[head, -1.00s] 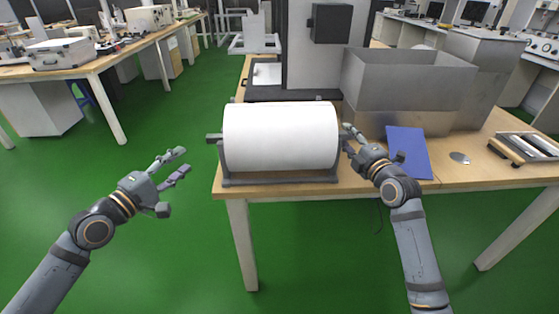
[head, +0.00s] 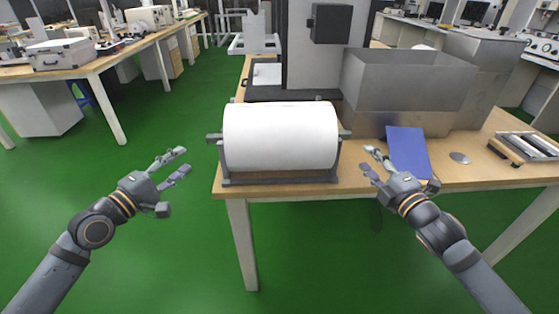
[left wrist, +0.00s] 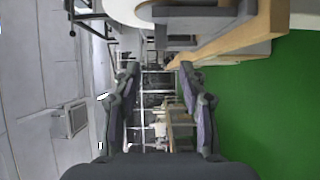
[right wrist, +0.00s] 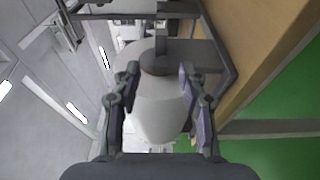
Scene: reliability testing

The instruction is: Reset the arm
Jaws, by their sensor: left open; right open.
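My left gripper (head: 181,162) is open and empty over the green floor, left of the table, in the head view. Its two spread fingers also show in the left wrist view (left wrist: 157,80) with nothing between them. My right gripper (head: 368,160) is open at the table's front edge, right of the white drum (head: 280,136) and apart from it. In the right wrist view the right gripper's fingers (right wrist: 158,80) are spread, with the drum's end and its dark support frame (right wrist: 222,60) beyond them.
The wooden table (head: 470,170) holds a blue board (head: 408,152), a metal box (head: 408,82), a small round disc (head: 459,158) and a roller device (head: 528,147). A dark-based machine (head: 318,60) stands behind the drum. Green floor (head: 180,240) is open at front left.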

